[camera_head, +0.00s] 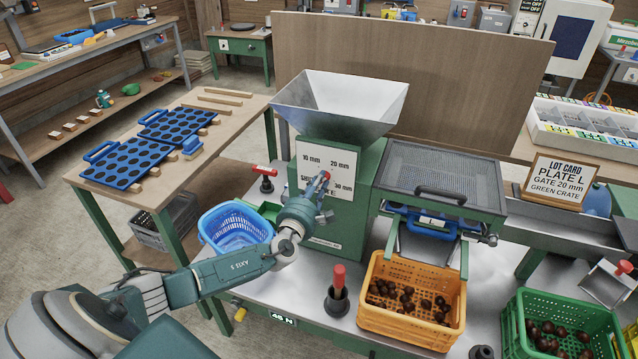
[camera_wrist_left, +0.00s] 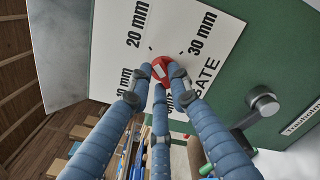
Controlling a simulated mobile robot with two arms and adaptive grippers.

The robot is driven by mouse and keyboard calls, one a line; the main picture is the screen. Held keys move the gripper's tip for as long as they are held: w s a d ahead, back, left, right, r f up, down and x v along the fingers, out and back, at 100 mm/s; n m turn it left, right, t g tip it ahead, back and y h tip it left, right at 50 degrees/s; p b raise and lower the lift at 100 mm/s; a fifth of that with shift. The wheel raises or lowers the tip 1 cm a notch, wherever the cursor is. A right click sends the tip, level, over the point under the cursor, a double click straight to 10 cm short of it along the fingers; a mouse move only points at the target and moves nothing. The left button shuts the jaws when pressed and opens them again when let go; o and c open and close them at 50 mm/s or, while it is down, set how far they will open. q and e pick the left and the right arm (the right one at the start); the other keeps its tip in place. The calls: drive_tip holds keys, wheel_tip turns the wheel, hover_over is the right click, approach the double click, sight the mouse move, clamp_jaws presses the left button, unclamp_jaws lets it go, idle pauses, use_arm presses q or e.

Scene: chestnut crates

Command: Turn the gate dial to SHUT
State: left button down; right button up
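The gate dial is a red knob (camera_head: 325,175) on a white plate (camera_head: 308,162) on the green hopper machine. The plate is marked 10 mm, 20 mm and 30 mm; the SHUT lettering is partly hidden by my gripper. My left gripper (camera_head: 318,190) reaches the dial from the lower left. In the left wrist view its three blue fingers close around the red dial (camera_wrist_left: 160,70), with the tips against its sides. A pale mark shows on the knob, but which setting it points to I cannot tell. My right gripper is not in view.
A steel hopper (camera_head: 340,105) tops the machine. A blue basket (camera_head: 235,225) stands close beside my left arm. An orange crate (camera_head: 412,270) and a green crate (camera_head: 565,300) hold chestnuts. A red-handled tool (camera_head: 338,285) stands in front. A lot card (camera_head: 558,180) reads GATE 20 mm.

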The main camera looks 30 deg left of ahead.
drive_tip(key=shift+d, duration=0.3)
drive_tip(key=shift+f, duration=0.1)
use_arm(q)
drive_tip(key=n+b, duration=0.3)
drive_tip(key=n, duration=0.5)
drive_tip(key=n+b, duration=0.3)
drive_tip(key=n, duration=0.6)
drive_tip(key=f+n+b, duration=0.1)
drive_tip(key=n+b, duration=0.3)
drive_tip(key=n, duration=0.4)
drive_tip(key=shift+d+n, duration=0.1)
drive_tip(key=shift+n, duration=0.3)
drive_tip(key=n+p, duration=0.1)
drive_tip(key=n, duration=0.4)
drive_tip(key=shift+d+n, duration=0.1)
drive_tip(key=shift+n, duration=0.5)
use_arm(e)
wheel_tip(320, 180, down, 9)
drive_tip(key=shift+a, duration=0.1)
